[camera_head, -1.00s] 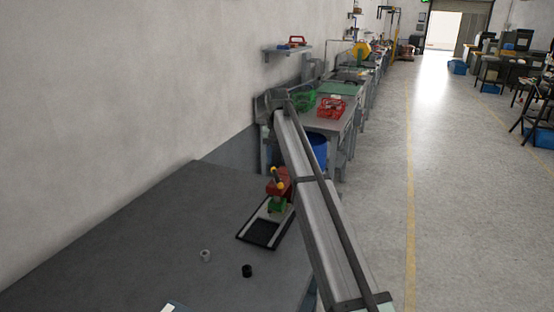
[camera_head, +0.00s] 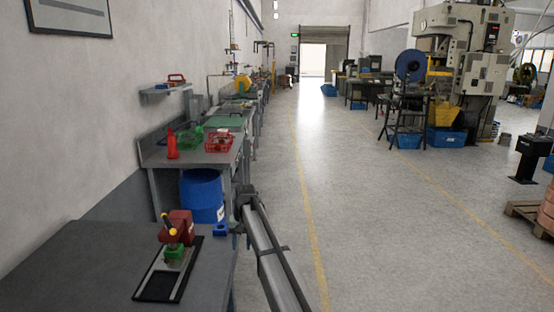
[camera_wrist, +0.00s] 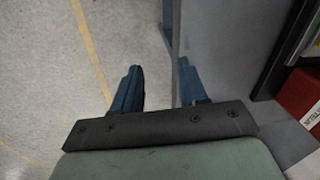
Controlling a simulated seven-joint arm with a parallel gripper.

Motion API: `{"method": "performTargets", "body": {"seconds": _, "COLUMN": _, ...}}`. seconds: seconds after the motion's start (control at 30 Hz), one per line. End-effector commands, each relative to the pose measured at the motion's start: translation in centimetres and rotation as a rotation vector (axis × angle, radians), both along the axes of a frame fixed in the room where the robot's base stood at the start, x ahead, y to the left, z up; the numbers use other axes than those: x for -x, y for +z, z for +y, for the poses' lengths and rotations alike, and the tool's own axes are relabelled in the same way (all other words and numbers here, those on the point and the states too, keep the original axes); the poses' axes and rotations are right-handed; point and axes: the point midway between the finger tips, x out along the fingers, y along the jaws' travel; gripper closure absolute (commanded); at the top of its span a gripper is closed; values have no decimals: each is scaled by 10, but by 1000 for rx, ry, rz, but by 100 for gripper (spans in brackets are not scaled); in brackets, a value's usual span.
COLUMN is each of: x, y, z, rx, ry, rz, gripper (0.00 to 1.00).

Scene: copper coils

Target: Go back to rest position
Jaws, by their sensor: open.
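My gripper (camera_wrist: 158,88) shows in the wrist view as two blue fingers standing well apart, with nothing between them. It points down at the edge of the grey table, with one finger over the floor and the other over the table's side. In the head view my arm reaches up from the bottom middle, and its end is just right of the near grey table (camera_head: 90,270), beside the blue drum. The fingers are hard to make out there.
A red and green hand press (camera_head: 178,228) on a black-and-white base stands on the near table. A blue drum (camera_head: 202,195) is behind it, under a bench holding a red crate (camera_head: 219,142). The floor (camera_head: 370,220) to the right is clear.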

Motion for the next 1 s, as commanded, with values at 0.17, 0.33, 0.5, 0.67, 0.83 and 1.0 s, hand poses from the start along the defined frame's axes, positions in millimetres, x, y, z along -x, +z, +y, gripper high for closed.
{"method": "performTargets", "body": {"seconds": 0.17, "x": 22, "y": -70, "z": -58, "rx": -4, "ry": -61, "rz": 31, "gripper": 57}}
{"method": "performTargets", "body": {"seconds": 0.33, "x": 55, "y": -136, "z": -88, "rx": 20, "ry": -71, "rz": 75, "gripper": 57}}
{"method": "performTargets", "body": {"seconds": 0.5, "x": 97, "y": -199, "z": -120, "rx": 43, "ry": -81, "rz": 124, "gripper": 57}}
{"method": "performTargets", "body": {"seconds": 0.67, "x": 141, "y": -252, "z": -149, "rx": 62, "ry": -91, "rz": 170, "gripper": 57}}
{"method": "performTargets", "body": {"seconds": 0.83, "x": 193, "y": -303, "z": -178, "rx": 80, "ry": -99, "rz": 220, "gripper": 57}}
{"method": "performTargets", "body": {"seconds": 1.0, "x": 249, "y": -346, "z": -206, "rx": 97, "ry": -107, "rz": 269, "gripper": 57}}
